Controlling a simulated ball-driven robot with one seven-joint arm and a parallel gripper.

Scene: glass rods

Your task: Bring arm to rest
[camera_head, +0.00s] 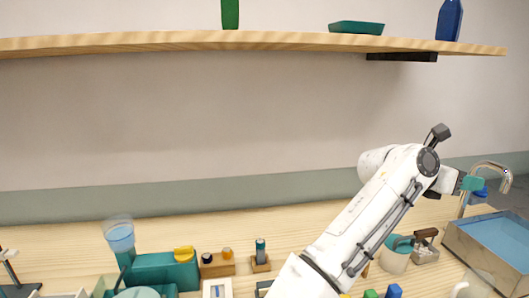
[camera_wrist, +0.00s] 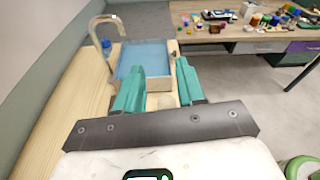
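My white arm reaches up and to the right across the camera_head view. My gripper (camera_head: 472,184) is at its far end, close to the tap in that picture. In the camera_wrist view my gripper (camera_wrist: 160,70) shows two teal fingers standing apart, with nothing between them. The sink lies beyond the fingertips there. The gripper is open and empty and hangs in the air.
A sink with blue water (camera_head: 500,238) and a curved metal tap (camera_head: 490,168) are at the right. A wooden shelf (camera_head: 200,40) runs above. The counter's left and middle hold a teal machine (camera_head: 165,270) and small blocks. A cluttered workbench (camera_wrist: 240,38) stands farther off.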

